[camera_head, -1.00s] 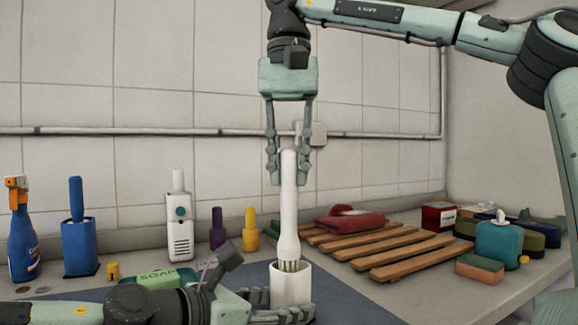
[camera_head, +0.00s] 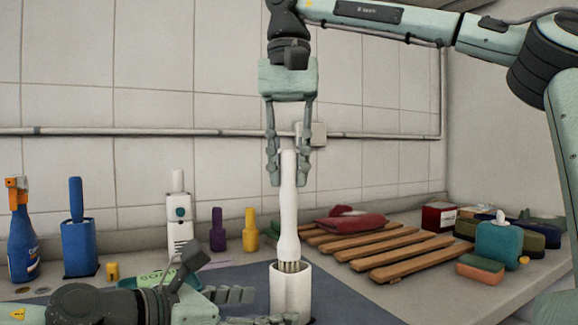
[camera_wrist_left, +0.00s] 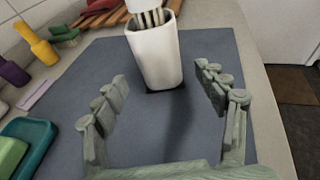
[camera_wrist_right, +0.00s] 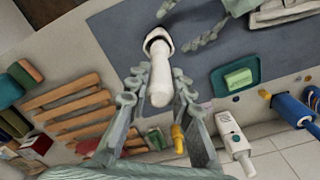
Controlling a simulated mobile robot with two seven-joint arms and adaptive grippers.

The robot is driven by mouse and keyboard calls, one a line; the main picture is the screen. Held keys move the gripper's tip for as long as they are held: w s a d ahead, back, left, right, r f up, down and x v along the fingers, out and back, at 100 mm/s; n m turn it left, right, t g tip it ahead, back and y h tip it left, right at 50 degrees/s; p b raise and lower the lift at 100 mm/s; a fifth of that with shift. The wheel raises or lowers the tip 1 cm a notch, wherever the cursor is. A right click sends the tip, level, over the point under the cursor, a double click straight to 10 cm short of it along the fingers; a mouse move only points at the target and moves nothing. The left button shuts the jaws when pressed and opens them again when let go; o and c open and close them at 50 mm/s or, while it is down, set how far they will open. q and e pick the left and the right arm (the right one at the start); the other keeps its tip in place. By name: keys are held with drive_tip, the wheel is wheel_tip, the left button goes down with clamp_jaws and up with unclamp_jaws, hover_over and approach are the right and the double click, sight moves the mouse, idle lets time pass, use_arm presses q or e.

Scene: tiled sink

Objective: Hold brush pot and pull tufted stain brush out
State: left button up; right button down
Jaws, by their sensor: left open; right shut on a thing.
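The white brush pot (camera_head: 291,295) stands upright on the blue-grey mat. The stain brush (camera_head: 288,215) has a white handle and pale tufts. It is upright, its tufts at the pot's mouth; how deep their lower ends sit is hidden. My right gripper (camera_head: 288,178) is shut on the top of the handle from above. In the right wrist view the handle (camera_wrist_right: 161,85) lies between its fingers. My left gripper (camera_head: 252,305) is low, left of the pot, open and empty. In the left wrist view its spread fingers (camera_wrist_left: 163,92) are apart from the pot (camera_wrist_left: 158,55).
A soap dish with green soap (camera_wrist_right: 238,78) lies left of the pot in the head view. Several bottles, including a yellow one (camera_head: 251,230), stand along the wall. A wooden slatted rack (camera_head: 395,250) and sponges (camera_head: 480,268) are on the right. The mat (camera_wrist_left: 75,80) around the pot is clear.

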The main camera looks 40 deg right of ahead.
use_arm(q)
drive_tip(key=v, duration=0.7)
drive_tip(key=shift+a+r, duration=0.2)
use_arm(e)
wheel_tip(320, 180, up, 2)
drive_tip(key=p, duration=0.3)
drive_tip(key=shift+r, duration=0.1)
drive_tip(key=shift+r+p, duration=0.65)
drive_tip(key=shift+r, duration=0.15)
use_arm(q)
wheel_tip(320, 180, up, 4)
